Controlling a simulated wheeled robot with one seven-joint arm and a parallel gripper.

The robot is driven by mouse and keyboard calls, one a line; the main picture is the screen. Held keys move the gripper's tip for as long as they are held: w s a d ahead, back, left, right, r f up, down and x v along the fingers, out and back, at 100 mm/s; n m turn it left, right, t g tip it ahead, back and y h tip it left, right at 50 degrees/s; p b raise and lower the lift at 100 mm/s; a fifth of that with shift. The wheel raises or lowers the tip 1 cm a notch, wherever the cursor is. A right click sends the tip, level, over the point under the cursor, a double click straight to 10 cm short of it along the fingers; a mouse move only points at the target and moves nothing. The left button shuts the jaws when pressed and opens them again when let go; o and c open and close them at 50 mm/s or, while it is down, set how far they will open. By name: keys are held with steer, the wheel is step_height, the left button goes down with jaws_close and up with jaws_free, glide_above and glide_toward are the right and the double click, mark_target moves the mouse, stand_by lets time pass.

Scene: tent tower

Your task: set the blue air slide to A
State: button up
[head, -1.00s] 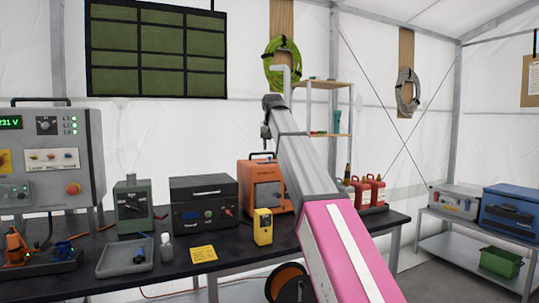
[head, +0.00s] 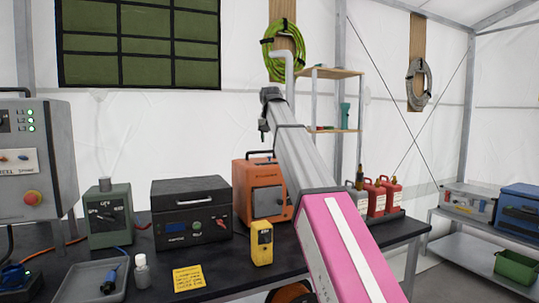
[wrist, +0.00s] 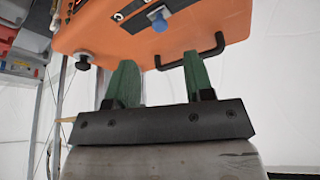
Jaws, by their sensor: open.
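The orange box (head: 262,203), with a black handle on top, stands on the dark bench in the head view. It also fills the top of the wrist view (wrist: 230,20), where its handle (wrist: 192,52) hangs downward. A small blue piece (wrist: 158,21) on a dark marked strip of this box looks like the blue air slide; its setting is not readable. My gripper (wrist: 160,84) is open and empty, with green fingers apart below the box in the wrist view, not visibly touching the slide. In the head view my arm hides part of the scene and the fingers are hard to make out.
A black case (head: 191,212), a yellow meter (head: 261,243), a grey tray (head: 92,281) and a small bottle (head: 142,271) stand on the bench. Red canisters (head: 375,197) stand to the right. A black knob (wrist: 82,63) projects from the box near my left finger.

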steer(key=x, duration=0.7)
steer(key=shift+w+f, duration=0.2)
steer(key=shift+f, duration=0.15)
